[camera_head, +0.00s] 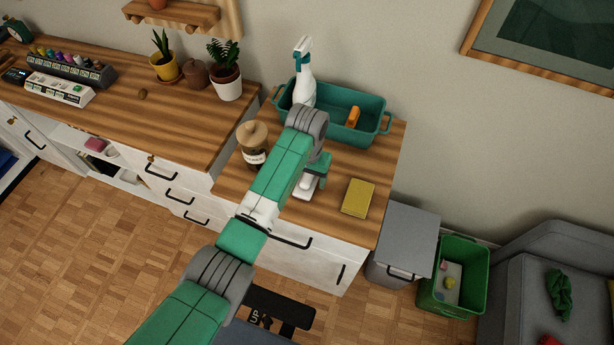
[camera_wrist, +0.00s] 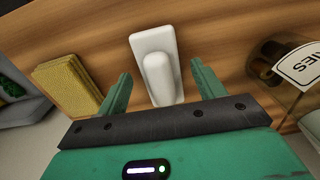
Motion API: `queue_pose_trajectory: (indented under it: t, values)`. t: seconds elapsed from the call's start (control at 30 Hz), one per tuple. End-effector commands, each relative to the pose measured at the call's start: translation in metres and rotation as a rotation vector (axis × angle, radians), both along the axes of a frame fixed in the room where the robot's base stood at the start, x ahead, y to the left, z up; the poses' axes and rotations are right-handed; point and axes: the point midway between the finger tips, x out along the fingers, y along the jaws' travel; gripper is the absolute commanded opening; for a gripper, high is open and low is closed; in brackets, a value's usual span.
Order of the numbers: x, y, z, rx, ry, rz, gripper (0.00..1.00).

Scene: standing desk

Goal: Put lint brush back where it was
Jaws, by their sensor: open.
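A white object with a flat rectangular plate and a rounded handle, which looks like the lint brush (camera_head: 306,191), lies on the wooden desktop (camera_head: 332,208). It also shows in the wrist view (camera_wrist: 158,72), with its handle pointing toward my gripper. My gripper (camera_wrist: 163,84) is open, with one green finger on each side of the handle and visible gaps between. In the head view my gripper (camera_head: 318,172) is over the desktop by the brush, and my wrist hides part of that area.
A yellow block (camera_head: 358,197) lies to the right of the brush. A labelled jar (camera_head: 254,148) stands to the left. Behind is a teal bin (camera_head: 368,106) with a spray bottle (camera_head: 303,80) and an orange item (camera_head: 353,117). The desktop's front right is clear.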

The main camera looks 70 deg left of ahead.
Motion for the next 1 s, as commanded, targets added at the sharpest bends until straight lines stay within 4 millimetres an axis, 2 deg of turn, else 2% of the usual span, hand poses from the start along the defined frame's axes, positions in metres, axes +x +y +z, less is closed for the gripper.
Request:
queue_pose_trajectory:
  t: [0.2, 0.4, 0.6, 1.0]
  values:
    - [0.001, 0.000, 0.058, 0.004, -0.003, -0.001, 0.68]
    - [0.001, 0.000, 0.098, 0.002, -0.002, -0.001, 0.68]
    - [0.001, 0.000, 0.112, 0.001, -0.001, 0.000, 0.68]
    - [0.001, 0.000, 0.112, 0.001, -0.001, -0.001, 0.68]
